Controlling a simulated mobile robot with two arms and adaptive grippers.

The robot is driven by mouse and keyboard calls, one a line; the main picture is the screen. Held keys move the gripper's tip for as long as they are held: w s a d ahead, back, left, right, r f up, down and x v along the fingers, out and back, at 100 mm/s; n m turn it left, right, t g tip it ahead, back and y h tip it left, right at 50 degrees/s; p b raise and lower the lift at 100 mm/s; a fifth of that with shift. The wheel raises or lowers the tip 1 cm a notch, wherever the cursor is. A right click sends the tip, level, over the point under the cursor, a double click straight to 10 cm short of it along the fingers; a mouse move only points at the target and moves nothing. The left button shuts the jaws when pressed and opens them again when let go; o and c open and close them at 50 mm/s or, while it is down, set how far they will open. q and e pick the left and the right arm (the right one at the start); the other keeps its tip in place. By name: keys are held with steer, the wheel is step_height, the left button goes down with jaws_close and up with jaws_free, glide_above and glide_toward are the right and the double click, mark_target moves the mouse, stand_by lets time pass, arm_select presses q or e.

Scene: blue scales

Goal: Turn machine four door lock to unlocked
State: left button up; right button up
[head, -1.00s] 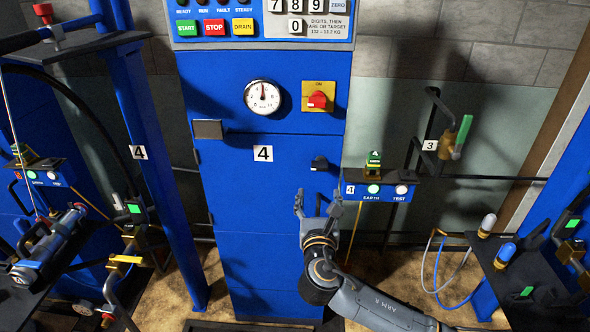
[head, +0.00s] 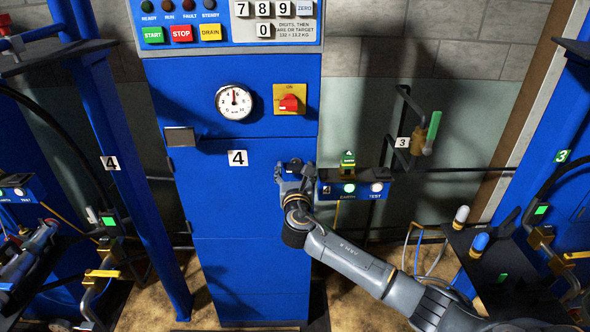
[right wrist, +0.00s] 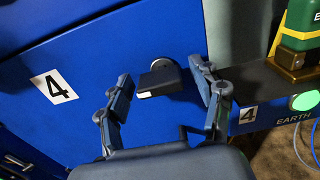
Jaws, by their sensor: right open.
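The door lock of machine four is a small black knob (right wrist: 160,80) on the blue cabinet door, seen in the right wrist view. In the head view my gripper largely covers it. The blue cabinet (head: 240,200) carries a white label "4" (head: 238,158); the label also shows in the right wrist view (right wrist: 54,87). My right gripper (head: 295,168) is in front of the knob. In the right wrist view its fingers (right wrist: 162,95) are open, one on each side of the knob, with gaps between. Whether the knob sits at locked or unlocked cannot be read. My left gripper is out of view.
A blue box labelled EARTH and TEST (head: 357,200) with a green-topped fitting (head: 347,160) sits close to the right of the gripper. A red rotary switch (head: 289,103) and a gauge (head: 234,102) are above. A grey door handle (head: 182,137) is at left.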

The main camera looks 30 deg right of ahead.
steer(key=c, duration=1.2)
steer(key=shift+o, duration=0.2)
steer(key=shift+m, duration=0.3)
steer(key=m, duration=0.3)
steer(key=shift+m+b, duration=0.3)
steer(key=m+b, duration=0.1)
steer(key=m, duration=0.3)
steer(key=shift+m, duration=0.3)
steer(key=m+b, duration=0.1)
steer(key=m, duration=0.3)
steer(key=shift+m+b, duration=0.3)
steer(key=shift+s+d+r+m+b, duration=0.1)
steer(key=shift+m+b, duration=0.6)
steer(key=shift+m, duration=1.5)
